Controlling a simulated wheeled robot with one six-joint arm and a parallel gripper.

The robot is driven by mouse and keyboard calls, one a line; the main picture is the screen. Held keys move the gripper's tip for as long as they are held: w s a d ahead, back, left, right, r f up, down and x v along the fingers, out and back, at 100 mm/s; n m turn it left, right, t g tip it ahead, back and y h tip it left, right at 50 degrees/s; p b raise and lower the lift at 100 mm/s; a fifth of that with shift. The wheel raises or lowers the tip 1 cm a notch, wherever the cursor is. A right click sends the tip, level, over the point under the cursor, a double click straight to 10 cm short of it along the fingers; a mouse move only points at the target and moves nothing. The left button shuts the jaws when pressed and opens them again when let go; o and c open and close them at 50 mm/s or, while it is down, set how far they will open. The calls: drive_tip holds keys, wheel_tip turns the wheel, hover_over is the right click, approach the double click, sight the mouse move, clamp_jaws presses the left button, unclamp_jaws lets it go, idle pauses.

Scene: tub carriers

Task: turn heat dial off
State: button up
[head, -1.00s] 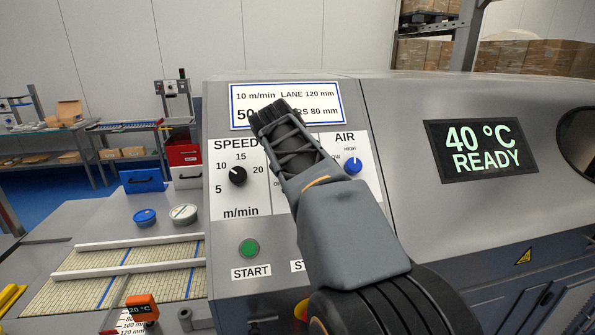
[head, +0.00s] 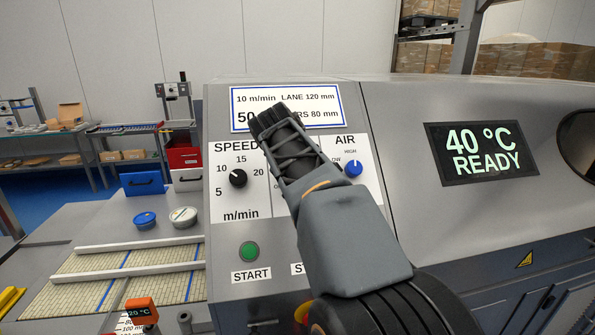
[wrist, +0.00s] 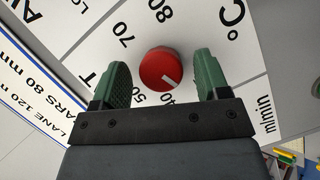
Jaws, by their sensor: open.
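The red heat dial (wrist: 160,69) shows in the wrist view on a white panel with printed numbers around it. Its white mark points to the lower right of the picture, near the partly hidden 40. My gripper (wrist: 163,82) is open, with one green finger on each side of the dial and a gap to each. I cannot tell how far the fingertips are from the panel. In the head view my gripper (head: 272,120) is in front of the control panel and hides the heat dial.
The black speed dial (head: 238,178) is left of my gripper and the blue air dial (head: 354,168) is right. The green start button (head: 249,251) is below. The display (head: 482,151) reads 40 °C READY.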

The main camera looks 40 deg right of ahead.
drive_tip(key=v, duration=1.3)
drive_tip(key=shift+s+a+r, duration=0.2)
drive_tip(key=shift+a+r, duration=0.05)
drive_tip(key=shift+w+a, duration=0.1)
